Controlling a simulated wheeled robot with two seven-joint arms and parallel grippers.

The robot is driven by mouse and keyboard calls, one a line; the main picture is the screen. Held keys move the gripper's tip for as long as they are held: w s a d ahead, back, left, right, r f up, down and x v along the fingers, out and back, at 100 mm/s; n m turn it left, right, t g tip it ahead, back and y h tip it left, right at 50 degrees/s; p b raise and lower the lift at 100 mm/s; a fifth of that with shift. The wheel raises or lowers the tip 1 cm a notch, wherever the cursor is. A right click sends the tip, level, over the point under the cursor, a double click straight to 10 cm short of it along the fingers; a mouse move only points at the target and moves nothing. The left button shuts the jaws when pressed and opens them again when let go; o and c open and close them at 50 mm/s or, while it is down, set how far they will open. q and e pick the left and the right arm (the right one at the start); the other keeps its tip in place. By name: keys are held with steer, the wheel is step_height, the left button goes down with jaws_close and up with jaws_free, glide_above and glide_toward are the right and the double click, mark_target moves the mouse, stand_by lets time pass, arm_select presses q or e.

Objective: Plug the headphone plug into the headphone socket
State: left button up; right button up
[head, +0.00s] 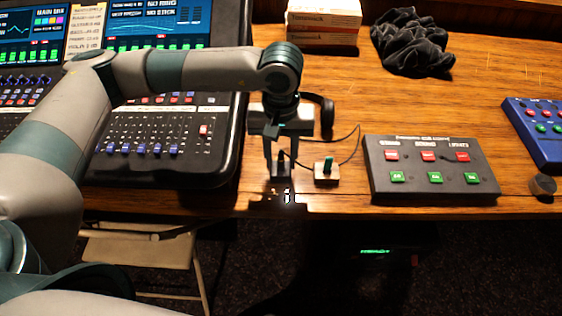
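My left gripper (280,168) points down near the table's front edge, with its two fingers apart. A small dark piece (281,171) stands between or just behind the fingers; I cannot tell whether they touch it. A thin black cable (359,142) loops from the black headphones (327,112) back toward the gripper. Just right of the gripper stands a small beige block (326,178) with a teal upright piece (328,164) on top. I cannot tell for certain which small piece is the plug and which is the socket. My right gripper is out of view.
A mixing desk (160,128) fills the left side. A grey box with red and green buttons (430,168) is to the right, with a blue button box (540,130) beyond. Boxes (323,22) and a black cloth (411,42) lie at the back.

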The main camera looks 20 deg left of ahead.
mark_target(281, 155)
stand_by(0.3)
arm_select(q)
jaws_close()
steer(key=shift+r, duration=0.2)
steer(key=shift+r, duration=2.8)
